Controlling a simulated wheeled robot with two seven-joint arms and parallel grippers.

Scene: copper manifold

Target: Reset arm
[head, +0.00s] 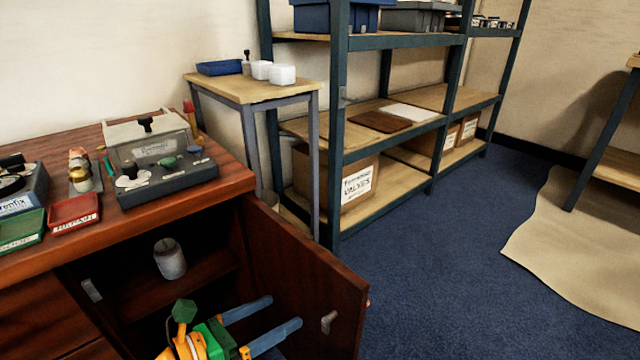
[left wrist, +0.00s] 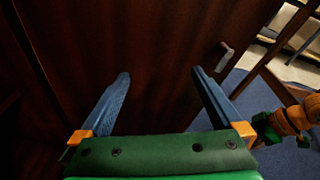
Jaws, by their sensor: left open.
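My left gripper (head: 285,310) is at the bottom of the head view, in front of the open cabinet. Its two blue fingers are spread apart and nothing is between them. In the left wrist view the open fingers (left wrist: 160,76) point at a dark red-brown wooden door panel. The cabinet door (head: 300,273) stands swung open to the right of the gripper. A small metal fitting on the door (head: 328,321) is just beyond the fingers; it also shows in the left wrist view (left wrist: 224,57). I cannot tell whether the fingers touch the door.
A grey-white canister (head: 169,259) stands on the cabinet's inner shelf. The counter above holds a grey device (head: 165,160), a red tray (head: 74,213) and a green tray (head: 21,232). A metal shelf rack (head: 337,130) stands behind.

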